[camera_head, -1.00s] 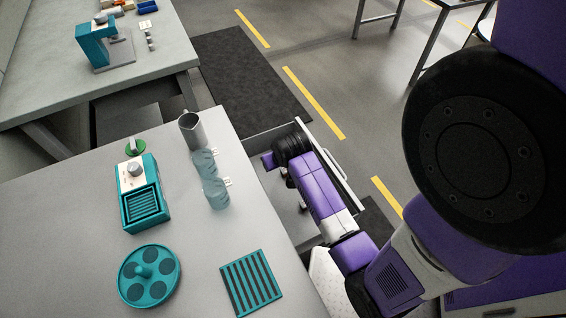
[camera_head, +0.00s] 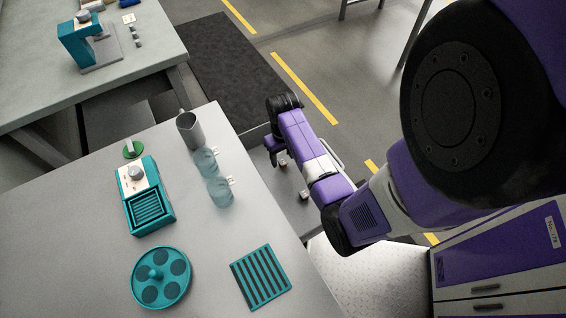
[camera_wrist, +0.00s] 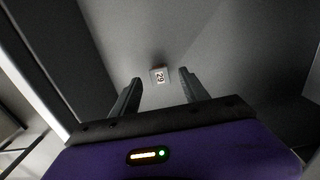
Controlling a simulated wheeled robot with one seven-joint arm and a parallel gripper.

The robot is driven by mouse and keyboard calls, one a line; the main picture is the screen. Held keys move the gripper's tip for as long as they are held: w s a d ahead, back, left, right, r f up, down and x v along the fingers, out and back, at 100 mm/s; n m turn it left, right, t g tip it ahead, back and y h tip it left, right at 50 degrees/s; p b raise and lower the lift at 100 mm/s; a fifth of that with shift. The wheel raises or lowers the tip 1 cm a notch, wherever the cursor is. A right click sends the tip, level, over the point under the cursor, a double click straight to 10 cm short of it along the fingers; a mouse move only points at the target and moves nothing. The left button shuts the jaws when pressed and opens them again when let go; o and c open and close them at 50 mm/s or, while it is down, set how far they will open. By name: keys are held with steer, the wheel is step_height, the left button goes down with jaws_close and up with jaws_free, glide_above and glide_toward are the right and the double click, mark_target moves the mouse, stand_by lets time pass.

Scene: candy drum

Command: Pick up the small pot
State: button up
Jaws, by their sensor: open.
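A grey metal jug (camera_head: 189,130) stands upright at the far corner of the near table. It is the most pot-like thing I see, but I cannot tell whether it is the small pot. Small objects (camera_head: 304,193) in the open drawer beside the table are too small to name. My gripper is at the far end of my arm, over the drawer side to the right of the jug, mostly hidden in the head view.
The near table (camera_head: 60,235) holds two glass cups (camera_head: 219,190), a teal machine (camera_head: 148,198), a round teal holder (camera_head: 161,278), a striped mat (camera_head: 261,278) and a green-topped item (camera_head: 133,149). A second table (camera_head: 40,90) stands behind. A purple-fronted cabinet (camera_head: 490,255) is at right.

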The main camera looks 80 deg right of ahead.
steer(key=shift+f, duration=0.9)
steer(key=shift+c, duration=0.2)
jaws_close()
steer(key=shift+r, duration=0.1)
